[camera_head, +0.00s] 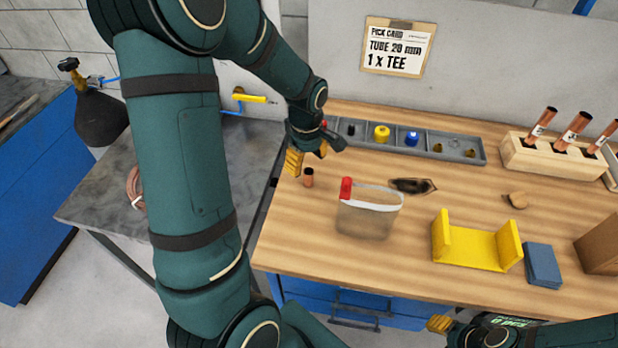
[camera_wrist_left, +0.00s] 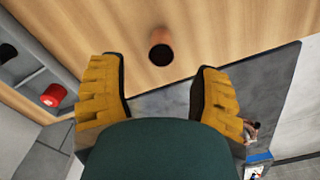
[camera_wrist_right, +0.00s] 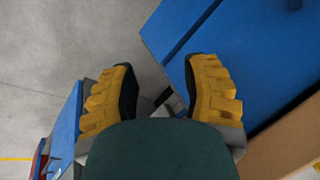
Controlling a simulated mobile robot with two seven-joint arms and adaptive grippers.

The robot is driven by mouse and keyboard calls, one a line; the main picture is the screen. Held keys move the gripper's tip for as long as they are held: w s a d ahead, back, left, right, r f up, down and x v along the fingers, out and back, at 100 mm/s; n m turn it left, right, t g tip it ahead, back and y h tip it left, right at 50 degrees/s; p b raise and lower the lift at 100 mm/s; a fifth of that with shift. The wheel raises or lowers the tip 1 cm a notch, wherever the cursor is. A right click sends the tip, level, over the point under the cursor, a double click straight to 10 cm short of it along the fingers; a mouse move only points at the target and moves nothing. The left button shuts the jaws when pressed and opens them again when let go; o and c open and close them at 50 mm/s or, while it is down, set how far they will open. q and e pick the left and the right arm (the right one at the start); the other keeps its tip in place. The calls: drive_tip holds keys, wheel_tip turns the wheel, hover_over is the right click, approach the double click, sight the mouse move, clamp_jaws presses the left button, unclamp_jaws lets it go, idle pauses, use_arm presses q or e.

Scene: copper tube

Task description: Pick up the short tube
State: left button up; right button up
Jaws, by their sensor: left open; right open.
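The short copper tube (camera_head: 308,177) stands upright on the wooden bench near its left edge. In the left wrist view the tube (camera_wrist_left: 161,47) shows from above with its dark open end, ahead of and between the two fingers. My left gripper (camera_head: 307,158) is open, just above and behind the tube in the head view, not visibly touching it. Its yellow fingers (camera_wrist_left: 160,90) are wide apart with nothing between them. My right gripper (camera_head: 440,324) is open and empty beyond the bench's front edge; its fingers (camera_wrist_right: 160,88) show only floor and blue cabinet behind.
A clear tub (camera_head: 366,222) with a red clip stands right of the tube. A grey parts tray (camera_head: 457,148) lies behind. A wooden block (camera_head: 553,160) holds several longer copper tubes. A yellow bracket (camera_head: 470,248) and blue block (camera_head: 542,267) sit at the front right.

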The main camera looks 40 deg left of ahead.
sight(308, 171)
use_arm(q)
drive_tip(key=f, duration=0.4)
drive_tip(key=f+b, duration=0.1)
drive_tip(key=f, duration=0.1)
drive_tip(key=shift+d+f, duration=0.25)
drive_tip(key=shift+d, duration=0.05)
clamp_jaws()
